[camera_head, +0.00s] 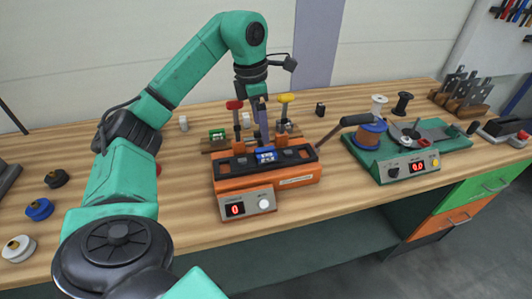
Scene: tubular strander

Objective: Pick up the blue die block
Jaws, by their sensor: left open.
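The blue die block (265,155), with pale markings on its front, sits in the middle of the dark top of the orange machine (295,182). An orange block stands on each side behind it. My left arm reaches over from the left and bends down, so that my left gripper (262,133) points downward just above and behind the blue block. The gripper is open; its fingers are small and overlap the things behind, so I cannot tell whether they touch the block. My right gripper is not in view.
A wooden rack (212,149) behind the machine holds a green block (217,135) and red- and yellow-topped tools. A green device (440,146) with a copper-coloured spool stands to the right. Bare bench (345,190) lies between the two machines.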

